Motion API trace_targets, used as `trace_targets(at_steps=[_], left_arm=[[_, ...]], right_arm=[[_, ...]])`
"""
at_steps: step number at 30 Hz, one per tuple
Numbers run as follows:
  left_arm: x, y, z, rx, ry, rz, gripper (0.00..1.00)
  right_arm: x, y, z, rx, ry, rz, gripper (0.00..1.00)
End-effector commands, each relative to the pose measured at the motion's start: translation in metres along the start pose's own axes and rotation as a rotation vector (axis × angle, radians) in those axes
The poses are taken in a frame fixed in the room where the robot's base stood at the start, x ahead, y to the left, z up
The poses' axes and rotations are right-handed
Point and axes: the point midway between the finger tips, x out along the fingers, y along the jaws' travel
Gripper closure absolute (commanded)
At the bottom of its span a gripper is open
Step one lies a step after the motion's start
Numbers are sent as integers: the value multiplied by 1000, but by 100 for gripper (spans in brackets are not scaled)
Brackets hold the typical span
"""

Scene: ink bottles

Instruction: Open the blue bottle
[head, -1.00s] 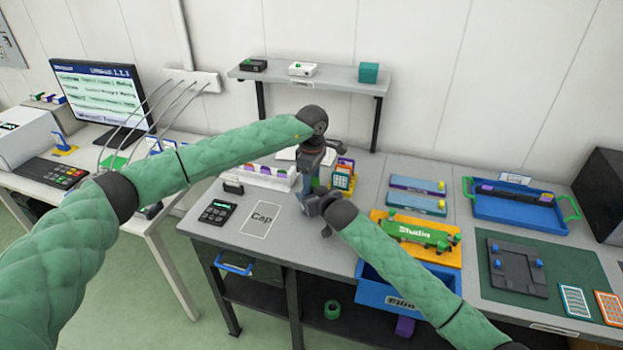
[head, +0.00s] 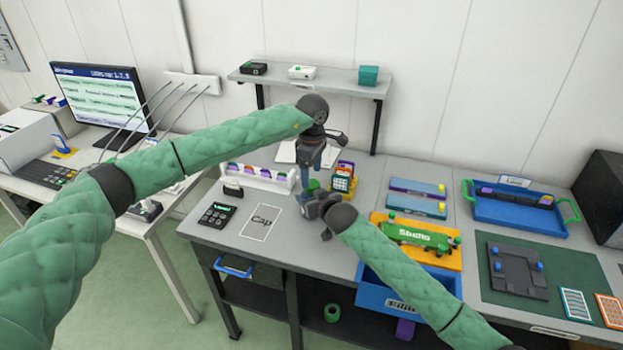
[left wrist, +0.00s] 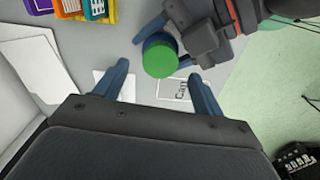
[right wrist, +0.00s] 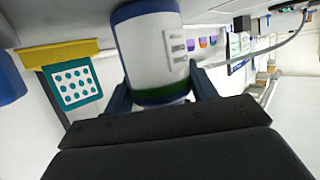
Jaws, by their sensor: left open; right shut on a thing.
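The blue bottle is upright above the table in my right gripper (head: 316,206). The right wrist view shows its white body (right wrist: 148,45) with a blue and a green band, between the closed fingers. Its round green top (left wrist: 160,61) shows in the left wrist view, with dark blue beneath its edge; in the head view the green (head: 313,184) is partly hidden. My left gripper (left wrist: 160,68) points down over the bottle, its blue fingers open on either side of the green top, with gaps. I cannot tell how far the fingertips are above it.
A mat marked Cap (head: 262,222) lies front left, beside a dark keypad device (head: 216,215). A white rack (head: 262,178) stands behind. A yellow holder (head: 343,181) is close to the right of the grippers. An orange tray (head: 446,250) lies further right.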

Motion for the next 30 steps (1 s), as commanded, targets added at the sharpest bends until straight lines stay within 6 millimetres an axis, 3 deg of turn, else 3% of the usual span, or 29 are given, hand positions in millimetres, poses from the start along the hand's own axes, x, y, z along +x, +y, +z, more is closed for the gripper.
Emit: trace_targets(at_steps=[5, 18, 23, 30], left_arm=[[-10, 0, 0, 13, 0, 0, 34], [-41, 0, 0, 285, 0, 0, 34], [-35, 0, 0, 297, -1, -1, 34], [-8, 0, 0, 296, -1, -3, 34]], right_arm=[[0, 0, 0, 0, 1, 0, 100], [0, 0, 0, 0, 1, 0, 100], [0, 0, 0, 0, 1, 0, 100], [0, 0, 0, 0, 1, 0, 100]])
